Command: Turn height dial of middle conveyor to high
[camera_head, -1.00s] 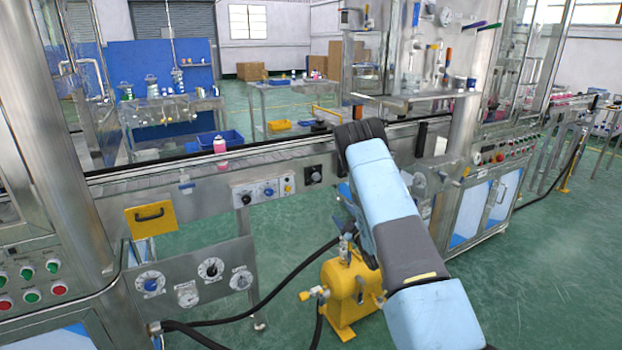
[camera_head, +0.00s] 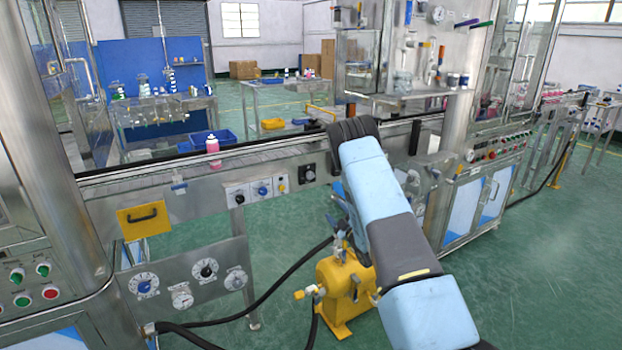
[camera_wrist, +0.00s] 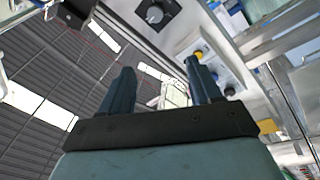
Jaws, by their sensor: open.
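The middle conveyor's front panel (camera_head: 215,203) shows a black square-plated dial (camera_head: 308,173). It appears large near the top of the wrist view (camera_wrist: 155,14), its pointer setting unclear. Lower down, a plate carries round scale dials, one with a blue centre (camera_head: 145,286) and one black (camera_head: 204,269). I cannot tell which is the height dial. My gripper (camera_wrist: 160,84) is open and empty, apart from the dials. The arm hides it in the head view.
A pink bottle (camera_head: 212,145) stands on the conveyor. A yellow tank (camera_head: 342,290) stands on the floor below my arm, with black hoses (camera_head: 262,310) running to it. A yellow handled panel (camera_head: 144,218) is at left. Open green floor lies at right.

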